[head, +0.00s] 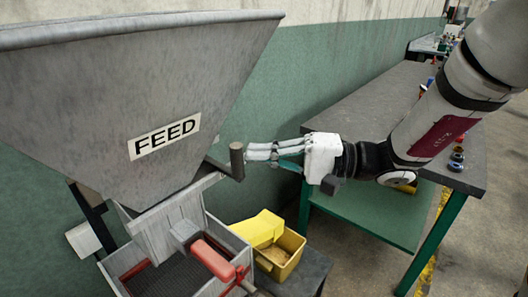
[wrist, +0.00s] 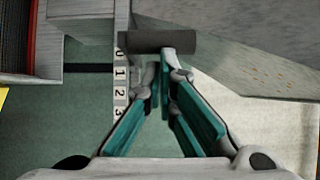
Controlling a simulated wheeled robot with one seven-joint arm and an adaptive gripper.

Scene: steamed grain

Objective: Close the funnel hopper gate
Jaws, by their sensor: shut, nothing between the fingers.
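The large grey funnel hopper (head: 110,105) labelled FEED stands at the left in the head view. Its gate has a dark upright cylindrical handle (head: 237,160) on a flat grey plate (head: 222,168), sticking out to the right of the hopper's outlet. My gripper (head: 248,152) is shut and empty, its fingertips pointing at the handle from the right. In the wrist view the handle (wrist: 157,42) is a dark bar across the top middle, just beyond my shut fingertips (wrist: 166,64). I cannot tell whether they touch it. The gate's inner part is hidden under the hopper.
A scale strip (wrist: 120,90) numbered 0 to 3 shows beside the fingers. Below the outlet are a tray (head: 165,275) with a red cylinder (head: 212,260) and a yellow bin (head: 282,255). A green-legged workbench (head: 370,115) stands behind my arm.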

